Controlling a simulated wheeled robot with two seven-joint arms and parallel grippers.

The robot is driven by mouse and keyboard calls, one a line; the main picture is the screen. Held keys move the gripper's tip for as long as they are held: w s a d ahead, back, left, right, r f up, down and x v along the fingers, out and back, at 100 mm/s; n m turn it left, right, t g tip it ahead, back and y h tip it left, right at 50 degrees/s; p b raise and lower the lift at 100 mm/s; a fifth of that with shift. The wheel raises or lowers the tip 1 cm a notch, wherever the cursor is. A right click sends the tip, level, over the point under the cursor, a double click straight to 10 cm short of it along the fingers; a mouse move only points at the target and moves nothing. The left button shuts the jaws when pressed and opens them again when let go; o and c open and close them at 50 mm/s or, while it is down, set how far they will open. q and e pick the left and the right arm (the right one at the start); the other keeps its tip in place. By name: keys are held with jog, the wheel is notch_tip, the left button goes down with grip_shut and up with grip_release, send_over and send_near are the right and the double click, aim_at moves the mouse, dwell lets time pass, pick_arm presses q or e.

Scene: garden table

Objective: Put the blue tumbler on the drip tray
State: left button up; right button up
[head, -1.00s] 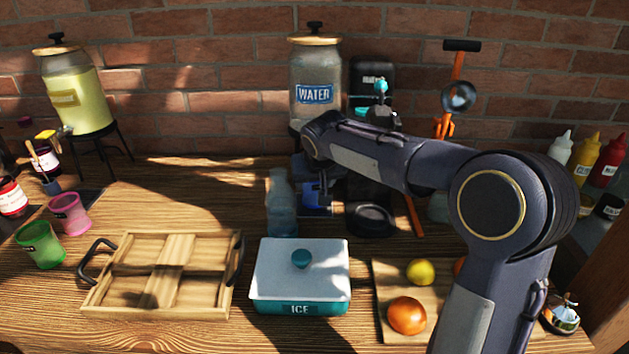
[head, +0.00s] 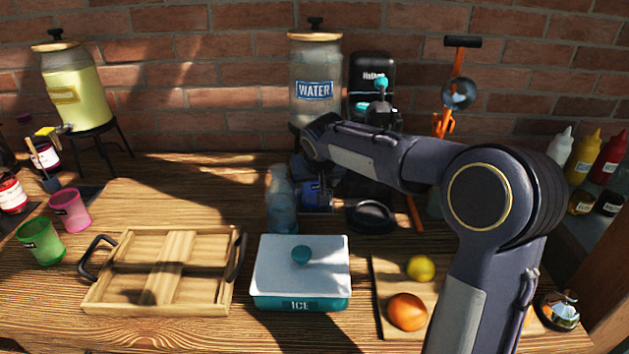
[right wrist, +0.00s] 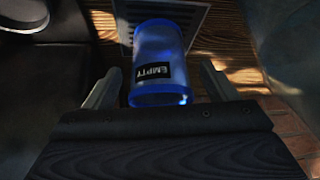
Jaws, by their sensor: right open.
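The blue tumbler (right wrist: 160,62), with a black EMPTY label, is between the two fingers of my right gripper (right wrist: 160,88) in the right wrist view. The gripper is open, with a gap on each side of the tumbler. The tumbler's far end overlaps the slatted drip tray (right wrist: 199,22); the contact itself is hidden. In the head view the tumbler (head: 314,194) shows below the water dispenser (head: 315,75), partly covered by my right arm and gripper. My left gripper is not in view.
A clear bottle (head: 281,200) stands close left of the tumbler. A black round dish (head: 371,217) is to its right. The ice box (head: 300,270) and wooden tray (head: 125,292) are in front.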

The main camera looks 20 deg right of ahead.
jog(key=v, duration=1.2)
jog(key=shift+r, duration=0.15)
